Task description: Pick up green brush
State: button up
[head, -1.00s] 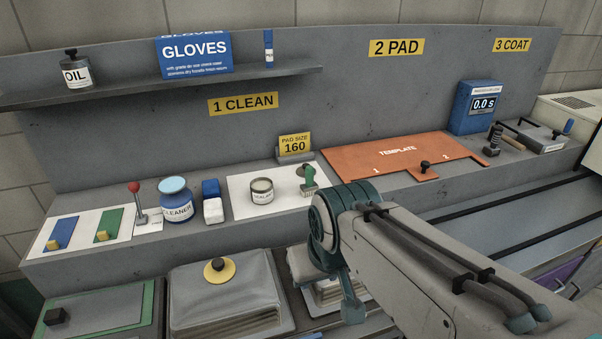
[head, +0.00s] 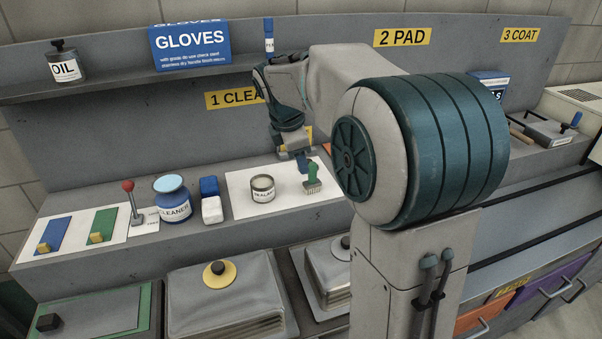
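The green brush (head: 313,181) stands on a white sheet (head: 240,189) on the bench, bristles down and green handle up, to the right of a small sealer tin (head: 263,188). My gripper (head: 301,168) hangs down from my bent arm just above and to the left of the brush handle. In this view it overlaps the area behind the handle. The gripper is small here, and I cannot tell whether its fingers are open or touch the brush.
A blue cleaner jar (head: 174,202) and a blue-and-white block (head: 210,201) stand left of the sheet. A red-knobbed lever (head: 132,200) is farther left. My arm hides most of the orange template area. A shelf (head: 120,92) runs above at left.

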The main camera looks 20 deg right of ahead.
aim_at(313, 172)
jog(key=w+d+f+n, duration=0.2)
jog(key=w+n, duration=0.2)
jog(key=w, duration=0.1)
jog(key=w+d+f+n, duration=0.2)
jog(key=w+n, duration=0.1)
jog(key=w, duration=0.3)
jog(key=shift+g+h, duration=0.3)
jog(key=x, duration=0.8)
jog(key=shift+d+p, duration=0.15)
jog(key=shift+p, duration=0.25)
jog(key=shift+p+x, duration=0.85)
jog(key=shift+x, duration=1.95)
jog(key=c, duration=1.1)
